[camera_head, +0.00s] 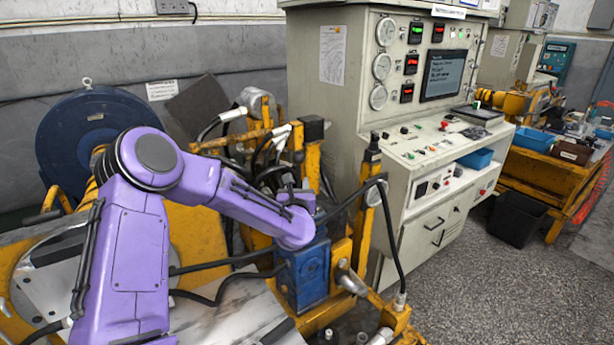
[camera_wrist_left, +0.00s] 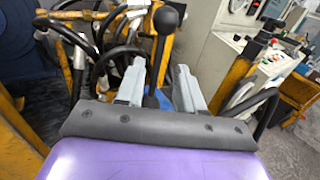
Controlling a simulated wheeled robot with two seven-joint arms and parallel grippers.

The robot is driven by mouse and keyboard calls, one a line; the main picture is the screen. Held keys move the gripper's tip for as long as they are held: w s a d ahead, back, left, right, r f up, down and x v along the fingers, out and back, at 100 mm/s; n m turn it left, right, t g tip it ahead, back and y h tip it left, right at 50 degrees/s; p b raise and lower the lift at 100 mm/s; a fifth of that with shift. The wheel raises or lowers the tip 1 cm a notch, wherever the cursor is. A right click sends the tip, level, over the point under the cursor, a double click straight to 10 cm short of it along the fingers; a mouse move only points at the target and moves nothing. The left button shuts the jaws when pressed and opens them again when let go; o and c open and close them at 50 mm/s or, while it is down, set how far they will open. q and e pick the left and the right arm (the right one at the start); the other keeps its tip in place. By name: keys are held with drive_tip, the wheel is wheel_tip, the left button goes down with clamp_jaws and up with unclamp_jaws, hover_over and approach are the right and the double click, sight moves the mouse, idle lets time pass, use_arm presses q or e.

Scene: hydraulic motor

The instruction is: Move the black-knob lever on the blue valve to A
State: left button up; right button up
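The blue valve (camera_head: 303,275) stands on the yellow rig in the head view, below my purple left wrist. In the left wrist view, the lever's black knob (camera_wrist_left: 165,19) stands at top centre on a dark shaft that runs down between my fingers. My left gripper (camera_wrist_left: 160,68) has its two grey fingers apart, one on each side of the shaft. I cannot tell whether either finger touches it. In the head view my wrist largely hides the gripper and lever. No A mark is readable. My right gripper is in neither view.
A yellow post with a black top (camera_head: 373,150) stands right of the valve. Black hoses loop around the rig. A grey control cabinet (camera_head: 345,110) stands behind. A blue round motor housing (camera_head: 90,135) is at the left. Open floor (camera_head: 480,290) lies at the right.

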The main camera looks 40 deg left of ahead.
sight(299, 170)
use_arm(q)
drive_tip(key=p+x, duration=0.3)
drive_tip(key=x, duration=0.6)
drive_tip(key=shift+w+a, duration=0.2)
drive_tip(key=shift+w, duration=0.1)
drive_tip(key=shift+w+a+p, duration=0.25)
drive_tip(key=shift+w+p, duration=0.05)
drive_tip(key=shift+w, duration=0.05)
drive_tip(key=shift+f, duration=0.1)
clamp_jaws()
